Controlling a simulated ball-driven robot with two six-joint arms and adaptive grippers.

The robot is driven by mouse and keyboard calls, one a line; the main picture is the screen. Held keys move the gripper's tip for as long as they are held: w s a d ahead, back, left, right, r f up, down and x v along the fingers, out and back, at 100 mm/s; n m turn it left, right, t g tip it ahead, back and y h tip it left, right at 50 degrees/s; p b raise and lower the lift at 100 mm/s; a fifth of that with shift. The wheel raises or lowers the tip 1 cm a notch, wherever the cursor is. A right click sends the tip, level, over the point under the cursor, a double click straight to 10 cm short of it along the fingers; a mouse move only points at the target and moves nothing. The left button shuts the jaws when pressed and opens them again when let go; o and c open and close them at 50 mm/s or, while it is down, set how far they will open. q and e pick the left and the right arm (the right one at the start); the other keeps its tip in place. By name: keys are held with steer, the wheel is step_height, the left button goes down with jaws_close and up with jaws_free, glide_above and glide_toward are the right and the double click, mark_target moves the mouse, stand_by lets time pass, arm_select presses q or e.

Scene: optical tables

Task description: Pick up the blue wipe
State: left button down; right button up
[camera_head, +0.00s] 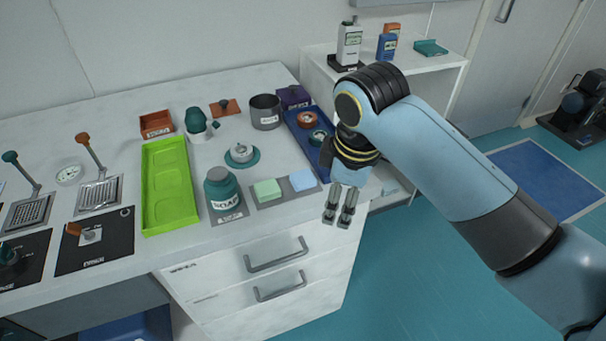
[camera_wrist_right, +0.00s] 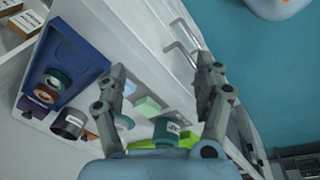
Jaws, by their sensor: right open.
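The blue wipe (camera_head: 303,180) is a small light-blue rectangle on a grey mat at the front right of the counter. A green wipe (camera_head: 267,190) lies just left of it. In the wrist view the blue wipe (camera_wrist_right: 130,87) shows beside the left finger, partly hidden, with the green wipe (camera_wrist_right: 147,108) below it. My right gripper (camera_head: 338,219) is open and empty, pointing down off the counter's front right corner, right of the wipe and apart from it. My left gripper is not in view.
A teal soap jar (camera_head: 223,189) stands left of the wipes. A blue tray (camera_head: 297,127) holding round items lies behind them. A lime tray (camera_head: 152,220) is further left. Drawer handles (camera_head: 277,256) stick out of the counter front. The floor to the right is open.

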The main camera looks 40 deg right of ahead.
mark_target(303, 177)
steer(key=w+d+r+n+g, duration=0.1)
steer(key=w+r+n, duration=0.1)
steer(key=w+n, duration=0.35)
steer(key=w+d+r+n+g, duration=0.1)
steer(key=w+r+n, duration=0.1)
steer(key=w, duration=0.6)
steer(key=shift+y, duration=0.4)
steer(key=f, duration=1)
steer(key=shift+a+f, duration=0.25)
steer(key=shift+f, duration=0.1)
steer(key=c, duration=0.8)
